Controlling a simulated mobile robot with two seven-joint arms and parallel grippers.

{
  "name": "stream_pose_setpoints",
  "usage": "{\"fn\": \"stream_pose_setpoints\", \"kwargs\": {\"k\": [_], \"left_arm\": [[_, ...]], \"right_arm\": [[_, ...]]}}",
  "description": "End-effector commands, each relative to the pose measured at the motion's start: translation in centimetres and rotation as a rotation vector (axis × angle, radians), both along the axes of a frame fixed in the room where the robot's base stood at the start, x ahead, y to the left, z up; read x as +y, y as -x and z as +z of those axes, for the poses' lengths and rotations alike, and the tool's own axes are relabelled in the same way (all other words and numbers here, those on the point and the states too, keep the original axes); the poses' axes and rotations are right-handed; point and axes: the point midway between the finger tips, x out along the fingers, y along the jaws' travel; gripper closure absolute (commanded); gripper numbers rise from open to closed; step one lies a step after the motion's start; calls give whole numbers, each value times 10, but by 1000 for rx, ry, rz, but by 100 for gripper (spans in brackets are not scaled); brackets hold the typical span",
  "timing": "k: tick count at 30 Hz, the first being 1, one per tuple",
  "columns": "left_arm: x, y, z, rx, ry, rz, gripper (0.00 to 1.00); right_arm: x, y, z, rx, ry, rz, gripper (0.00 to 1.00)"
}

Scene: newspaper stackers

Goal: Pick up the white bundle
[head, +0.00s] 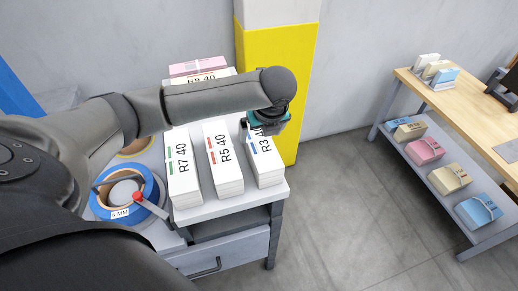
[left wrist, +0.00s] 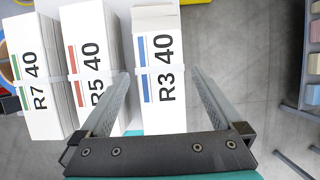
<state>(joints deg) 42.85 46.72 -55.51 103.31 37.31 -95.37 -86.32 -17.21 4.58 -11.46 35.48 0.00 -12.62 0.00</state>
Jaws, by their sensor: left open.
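Three white bundles stand side by side on the small grey table: R7 40 with a green mark (head: 183,165), R5 40 with a red mark (head: 223,160) and R3 40 with a blue mark (head: 265,160). My left gripper (head: 268,124) is above the far part of the R3 bundle and partly hides it. In the left wrist view the open fingers (left wrist: 160,78) lie on either side of the R3 bundle (left wrist: 160,50), with R5 (left wrist: 90,45) and R7 (left wrist: 40,75) to the left. Contact cannot be told. My right gripper is not in view.
A blue tape roll (head: 106,203) and a red-knobbed lever (head: 138,197) are at the table's left. A pink-topped stack (head: 198,66) stands behind the bundles. A yellow and white pillar (head: 300,80) is close behind. A wooden bench (head: 450,105) with coloured bundles below stands right, across open floor.

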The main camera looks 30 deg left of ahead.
Motion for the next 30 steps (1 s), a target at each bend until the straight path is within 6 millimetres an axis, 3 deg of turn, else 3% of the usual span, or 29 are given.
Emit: {"fn": "stream_pose_setpoints", "kwargs": {"k": [3, 9, 17, 30], "left_arm": [[5, -3, -20, 3, -1, 2, 0], [12, -9, -42, 2, -1, 0, 0], [13, -10, -43, 0, 0, -1, 0], [13, -10, -43, 0, 0, 0, 48]], "right_arm": [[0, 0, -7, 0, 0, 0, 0], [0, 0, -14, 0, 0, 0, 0], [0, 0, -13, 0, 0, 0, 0], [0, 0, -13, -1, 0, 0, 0]]}}
